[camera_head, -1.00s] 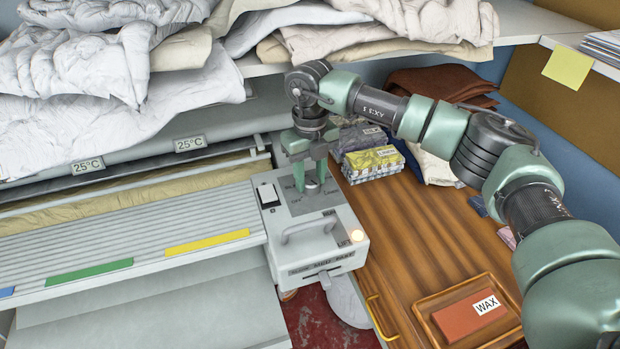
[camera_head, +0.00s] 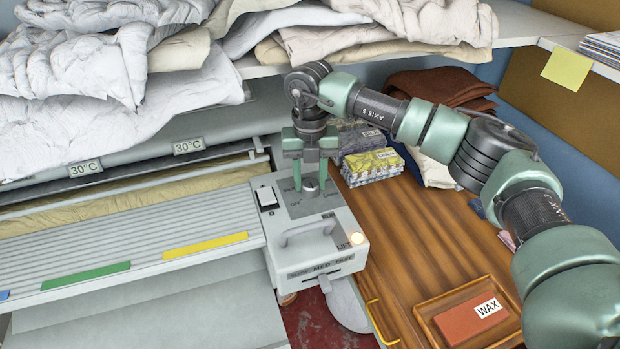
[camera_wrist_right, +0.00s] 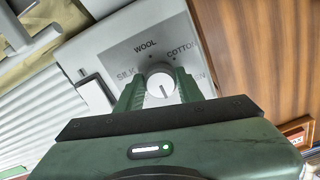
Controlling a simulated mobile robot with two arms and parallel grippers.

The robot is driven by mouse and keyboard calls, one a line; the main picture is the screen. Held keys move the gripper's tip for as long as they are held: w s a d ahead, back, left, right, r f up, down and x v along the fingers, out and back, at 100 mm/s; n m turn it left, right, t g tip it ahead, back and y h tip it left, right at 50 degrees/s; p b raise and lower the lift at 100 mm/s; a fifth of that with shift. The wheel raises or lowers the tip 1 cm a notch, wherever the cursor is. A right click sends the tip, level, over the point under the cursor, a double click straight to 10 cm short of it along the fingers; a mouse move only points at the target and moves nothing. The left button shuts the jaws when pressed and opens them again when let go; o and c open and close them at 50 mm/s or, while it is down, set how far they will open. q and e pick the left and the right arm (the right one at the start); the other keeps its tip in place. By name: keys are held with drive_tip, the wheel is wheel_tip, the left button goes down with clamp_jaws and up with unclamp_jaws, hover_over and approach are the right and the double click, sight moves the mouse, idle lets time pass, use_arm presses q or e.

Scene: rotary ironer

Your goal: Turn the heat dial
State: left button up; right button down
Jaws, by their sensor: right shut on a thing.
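The heat dial (camera_head: 311,184) is a round pale knob on top of the grey control box (camera_head: 345,262) at the ironer's right end. In the right wrist view the dial (camera_wrist_right: 160,82) shows a dark pointer line, with labels SILK, WOOL, COTTON and a partly hidden one ending in EN around it. My right gripper (camera_head: 311,179) points down over the box and is shut on the dial, one finger on each side. My left gripper is not in view.
Two temperature displays (camera_head: 188,146) read 30°C. A white rocker switch (camera_head: 266,195) and a raised handle (camera_head: 308,232) are on the box. Folded packs (camera_head: 373,166) sit behind on the wooden table (camera_head: 415,235); a tray holds a WAX block (camera_head: 470,318). White linens crowd the shelf above.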

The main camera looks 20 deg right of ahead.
drive_tip(key=shift+w+r, duration=0.15)
drive_tip(key=shift+r, duration=0.05)
drive_tip(key=c, duration=0.9)
unclamp_jaws()
drive_tip(key=shift+f, duration=0.1)
